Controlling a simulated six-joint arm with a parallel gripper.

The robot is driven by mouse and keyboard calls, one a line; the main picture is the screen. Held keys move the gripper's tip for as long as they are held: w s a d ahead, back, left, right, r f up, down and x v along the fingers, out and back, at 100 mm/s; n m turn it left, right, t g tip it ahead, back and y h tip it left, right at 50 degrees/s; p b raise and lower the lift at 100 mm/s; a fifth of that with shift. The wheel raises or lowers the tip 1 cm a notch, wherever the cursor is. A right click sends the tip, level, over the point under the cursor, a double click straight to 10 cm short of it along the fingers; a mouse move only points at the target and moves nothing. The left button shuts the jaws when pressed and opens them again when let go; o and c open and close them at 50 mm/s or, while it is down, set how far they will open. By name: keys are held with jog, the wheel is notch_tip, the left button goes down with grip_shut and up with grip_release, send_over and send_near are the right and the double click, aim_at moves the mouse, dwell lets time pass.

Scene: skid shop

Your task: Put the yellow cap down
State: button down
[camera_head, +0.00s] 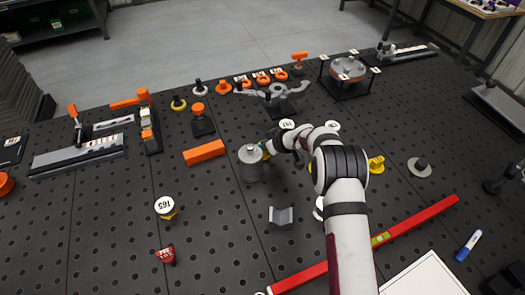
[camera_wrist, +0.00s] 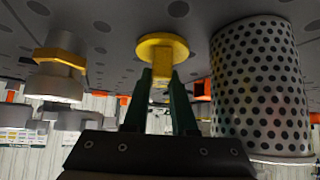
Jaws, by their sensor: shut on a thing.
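The yellow cap (camera_wrist: 162,50) is a round disc with a short block-like stem. In the wrist view, the two dark green fingers of my gripper (camera_wrist: 162,88) are shut on the stem, with the disc beyond their tips toward the dark perforated table (camera_wrist: 120,18). I cannot tell whether the disc touches the table. In the head view, my gripper (camera_head: 264,148) is small and mostly hidden, close to a grey perforated cylinder (camera_head: 250,170). I cannot make out the held cap in the head view. The cylinder (camera_wrist: 262,90) stands right of the cap in the wrist view, apart from it.
A silver part with a yellow hex collar (camera_wrist: 60,62) is left of the cap in the wrist view. In the head view, an orange block (camera_head: 204,153), a grey V-block (camera_head: 282,216) and a separate yellow part (camera_head: 376,164) stand around. Bare table lies left of the V-block.

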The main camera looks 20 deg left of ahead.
dwell(0.3)
jog(key=shift+r, duration=0.55)
notch_tip(320, 180, up, 3)
jog(key=shift+f, duration=0.1)
jog(key=d+r, duration=0.7)
jog(key=d, duration=0.4)
jog(key=a+f, duration=0.2)
jog(key=a, duration=0.4)
jog(key=w+a+f, duration=0.1)
jog(key=a+f, duration=0.1)
jog(key=a, duration=0.3)
jog(key=a+f, duration=0.2)
jog(key=a, duration=0.4)
jog(key=shift+w+a+f, duration=0.35)
jog(key=shift+w+f, duration=0.05)
notch_tip(320, 180, down, 4)
jog(key=shift+r, duration=0.1)
